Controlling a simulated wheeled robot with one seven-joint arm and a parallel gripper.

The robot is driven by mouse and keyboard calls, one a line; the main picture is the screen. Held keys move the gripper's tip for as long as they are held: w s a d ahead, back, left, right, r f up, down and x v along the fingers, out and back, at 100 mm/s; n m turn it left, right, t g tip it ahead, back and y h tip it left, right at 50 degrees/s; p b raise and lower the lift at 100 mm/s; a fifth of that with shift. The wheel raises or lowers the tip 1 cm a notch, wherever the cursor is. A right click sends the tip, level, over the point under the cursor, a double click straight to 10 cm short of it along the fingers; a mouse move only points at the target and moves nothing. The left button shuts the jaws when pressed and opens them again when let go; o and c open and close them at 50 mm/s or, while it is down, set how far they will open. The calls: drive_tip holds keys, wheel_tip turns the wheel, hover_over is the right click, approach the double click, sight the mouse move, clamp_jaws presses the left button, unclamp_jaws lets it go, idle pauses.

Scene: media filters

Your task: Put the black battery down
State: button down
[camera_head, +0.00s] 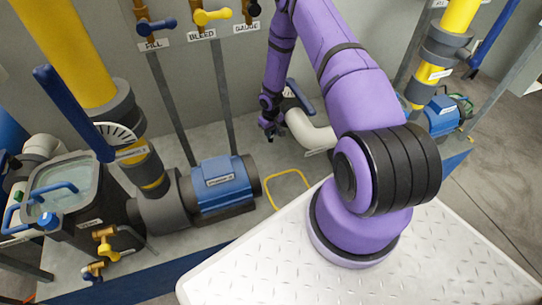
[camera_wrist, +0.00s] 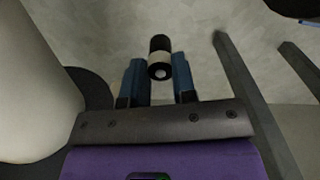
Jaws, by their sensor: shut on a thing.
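The black battery (camera_wrist: 160,44) is in the wrist view, a small black cylinder with a pale band and a light round end. It sits between the two blue fingers of my gripper (camera_wrist: 160,78), which is shut on it. In the head view my gripper (camera_head: 270,129) hangs at the end of the purple arm, near the back wall and left of a cream pipe elbow. The battery is too small to make out clearly there. The wrist view shows pale grey floor behind the battery; I cannot tell how far below it lies.
A blue pump motor (camera_head: 222,184) stands to the left, and a yellow outline (camera_head: 288,178) marks the grey floor. The cream pipe (camera_head: 308,130) is close on the gripper's right. Grey posts (camera_wrist: 250,95) stand right in the wrist view. Valves labelled FILL, BLEED and GAUGE line the wall.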

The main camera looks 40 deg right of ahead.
wheel_tip(320, 180, down, 16)
drive_tip(key=shift+f, duration=0.15)
idle(0.4)
drive_tip(key=c, duration=0.9)
unclamp_jaws()
drive_tip(key=shift+f, duration=0.15)
